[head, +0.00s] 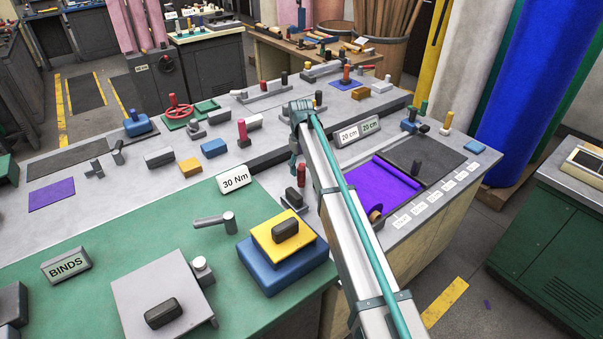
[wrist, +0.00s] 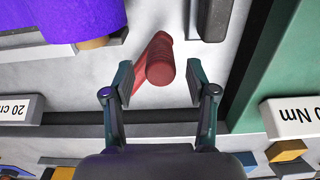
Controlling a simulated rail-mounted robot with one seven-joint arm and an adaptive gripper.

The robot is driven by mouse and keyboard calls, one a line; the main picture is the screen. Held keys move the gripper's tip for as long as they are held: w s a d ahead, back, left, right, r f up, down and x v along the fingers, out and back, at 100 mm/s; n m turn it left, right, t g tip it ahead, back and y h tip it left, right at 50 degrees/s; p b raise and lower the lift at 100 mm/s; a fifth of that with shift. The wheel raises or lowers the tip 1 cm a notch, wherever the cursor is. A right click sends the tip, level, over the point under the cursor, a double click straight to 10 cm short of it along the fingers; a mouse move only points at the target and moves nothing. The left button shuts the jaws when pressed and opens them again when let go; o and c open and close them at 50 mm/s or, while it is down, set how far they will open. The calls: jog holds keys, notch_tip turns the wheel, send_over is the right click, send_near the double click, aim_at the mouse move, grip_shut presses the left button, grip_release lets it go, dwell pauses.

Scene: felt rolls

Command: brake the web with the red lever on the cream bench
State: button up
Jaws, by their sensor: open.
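The red lever (wrist: 160,66) is between the two spread fingers of my gripper (wrist: 160,84) in the wrist view, with a visible gap on each side. Its round knob faces the camera and a red bar slopes down behind it. In the head view the red lever (head: 301,174) shows just below my gripper (head: 295,160), left of the purple web. The purple felt web (head: 385,185) lies on the cream-sided bench (head: 425,235), and it also shows in the wrist view (wrist: 70,15). My arm hides part of the bench in the head view.
A "30 Nm" sign (head: 234,179) stands left of the lever and "20 cm" signs (head: 348,134) stand beyond it. A green mat (head: 130,225) carries a yellow and blue block stack (head: 283,250). Dark bars border the lever's patch of grey bench top.

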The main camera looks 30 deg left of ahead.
notch_tip(320, 180, up, 9)
jog(key=shift+f, duration=0.2)
